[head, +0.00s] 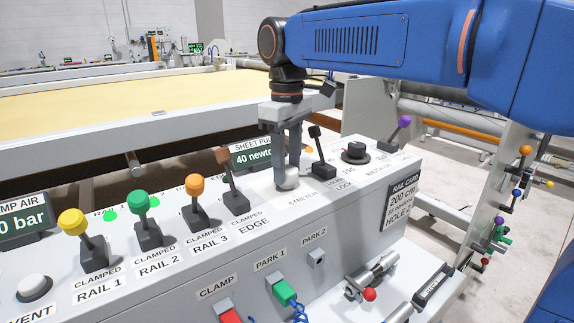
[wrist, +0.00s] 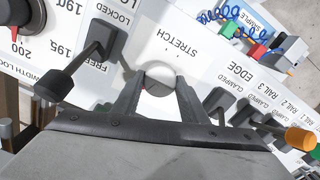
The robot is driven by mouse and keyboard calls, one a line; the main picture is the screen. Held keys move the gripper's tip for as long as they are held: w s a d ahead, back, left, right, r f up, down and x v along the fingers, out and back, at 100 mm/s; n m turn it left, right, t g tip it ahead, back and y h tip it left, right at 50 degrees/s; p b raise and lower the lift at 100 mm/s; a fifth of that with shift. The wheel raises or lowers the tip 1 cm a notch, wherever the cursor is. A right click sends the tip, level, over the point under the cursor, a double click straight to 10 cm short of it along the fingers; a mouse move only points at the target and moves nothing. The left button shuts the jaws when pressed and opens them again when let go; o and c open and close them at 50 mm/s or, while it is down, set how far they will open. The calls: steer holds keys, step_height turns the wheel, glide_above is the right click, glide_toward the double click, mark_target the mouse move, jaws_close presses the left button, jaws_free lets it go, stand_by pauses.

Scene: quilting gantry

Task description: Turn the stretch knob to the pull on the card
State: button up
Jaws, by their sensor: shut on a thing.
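The stretch knob, a round pale knob (head: 288,181), sits on the sloped panel above the STRETCH label. It also shows in the wrist view (wrist: 158,75), between my finger ends. My gripper (head: 287,177) points down from above and is shut on the knob; the fingers hide part of its sides. The sheet pull display (head: 252,156) reads 40 newtons, its right part hidden behind my gripper. The rail card (head: 402,204) is a dark plate on the panel's right front. It reads 200 cm, with a smaller newton line that looks like 85 and a hole line.
A black lock lever (head: 319,152) stands close right of my gripper. The edge lever (head: 232,182) and orange rail 3 lever (head: 196,205) stand to the left. A black width dial (head: 355,153) and a purple-topped lever (head: 398,135) lie farther right.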

steer(key=m, duration=0.4)
steer(key=shift+m, duration=0.3)
steer(key=m, duration=0.3)
steer(key=shift+m, duration=0.4)
steer(key=m, duration=0.4)
steer(key=shift+m, duration=2.1)
steer(key=o, duration=1)
steer(key=shift+o, duration=0.2)
steer(key=shift+r, duration=0.1)
